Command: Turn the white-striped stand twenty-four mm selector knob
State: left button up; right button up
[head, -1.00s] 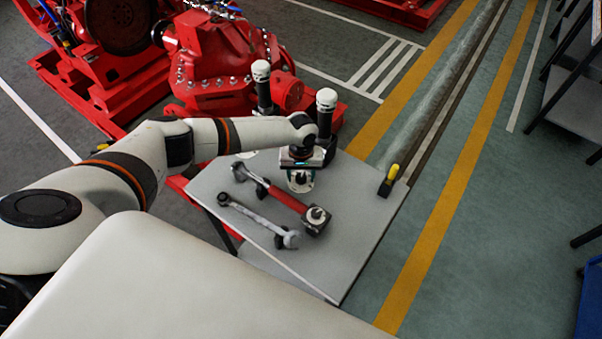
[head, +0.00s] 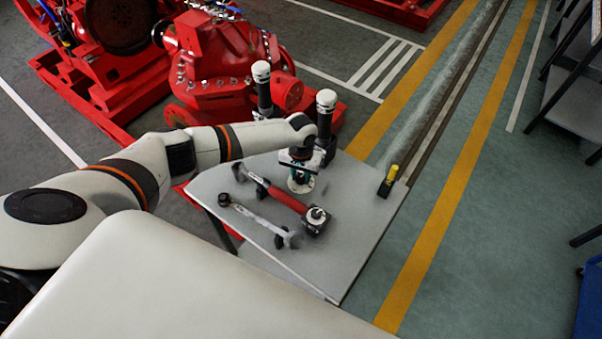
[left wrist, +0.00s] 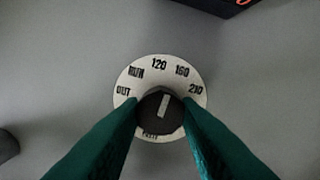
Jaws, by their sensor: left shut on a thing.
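The selector knob (left wrist: 160,111) is dark and round with a white stripe across its top. It sits in the middle of a pale round dial plate (left wrist: 140,75) marked OUT, RUN, 120, 160 and 210. The stripe's upper end points roughly between 120 and 160. A lower label is partly hidden by the knob. My left gripper (head: 299,166) is over the dial in the head view. Its green fingers in the left wrist view (left wrist: 160,110) are shut on the knob, one on each side. In the head view the gripper hides the knob, and the plate (head: 300,186) shows below.
A red-handled tool (head: 285,199) and a grey wrench (head: 258,220) lie on the grey table (head: 350,230), left and front of the dial. Two black posts with white tops (head: 326,110) stand behind. A yellow-topped black block (head: 388,182) is at the right edge.

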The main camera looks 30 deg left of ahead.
aim_at(300, 177)
pick_arm(q)
jog(key=m, duration=0.5)
jog(key=shift+m, duration=0.3)
jog(key=shift+a+m, duration=0.1)
jog(key=shift+m, duration=2.1)
jog(key=o, duration=1)
jog(key=shift+r, duration=0.1)
notch_tip(300, 177, up, 12)
jog(key=shift+b, duration=0.7)
